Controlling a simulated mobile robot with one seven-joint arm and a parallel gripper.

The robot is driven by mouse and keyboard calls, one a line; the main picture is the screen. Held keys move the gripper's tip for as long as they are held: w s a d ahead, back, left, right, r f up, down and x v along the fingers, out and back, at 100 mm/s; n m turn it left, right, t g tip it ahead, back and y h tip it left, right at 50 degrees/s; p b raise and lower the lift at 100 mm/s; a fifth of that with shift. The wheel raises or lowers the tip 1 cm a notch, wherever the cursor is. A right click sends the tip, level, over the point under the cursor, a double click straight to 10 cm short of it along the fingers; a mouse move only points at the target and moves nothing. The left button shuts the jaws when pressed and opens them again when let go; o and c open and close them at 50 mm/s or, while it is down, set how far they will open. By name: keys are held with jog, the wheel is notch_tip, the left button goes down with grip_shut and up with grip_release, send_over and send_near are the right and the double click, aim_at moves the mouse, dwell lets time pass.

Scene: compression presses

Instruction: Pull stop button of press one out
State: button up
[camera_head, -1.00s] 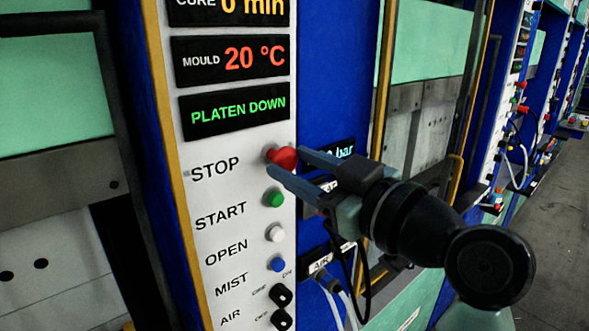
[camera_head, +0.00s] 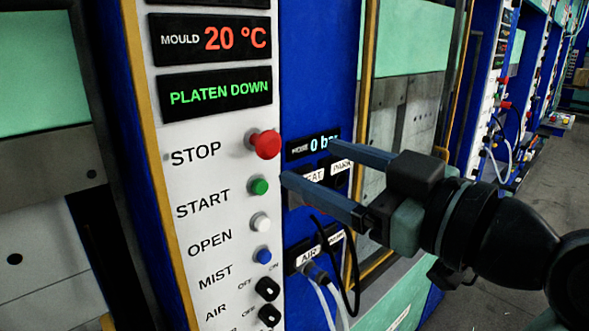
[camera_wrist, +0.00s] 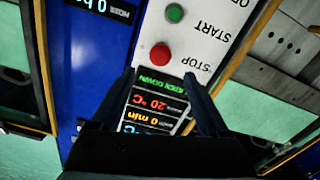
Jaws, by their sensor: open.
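The red STOP button (camera_head: 266,144) is a mushroom head on the white control panel (camera_head: 190,130), standing out from the panel on a visible stem, beside the word STOP. It also shows in the wrist view (camera_wrist: 160,53), beyond my fingertips. My gripper (camera_head: 308,161) is open and empty, to the right of the button and apart from it, in front of the blue side panel. In the wrist view its two dark fingers (camera_wrist: 160,80) show with the display screens between them.
Below STOP are the green START button (camera_head: 259,187), a white button (camera_head: 261,222), a blue button (camera_head: 263,255) and black knobs (camera_head: 267,289). Air hoses (camera_head: 330,300) hang at the lower right. A bar display (camera_head: 312,144) is behind my fingers. More presses line the aisle at right.

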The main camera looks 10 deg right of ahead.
jog(key=b+v, duration=0.1)
jog(key=v, duration=0.5)
jog(key=shift+b, duration=0.3)
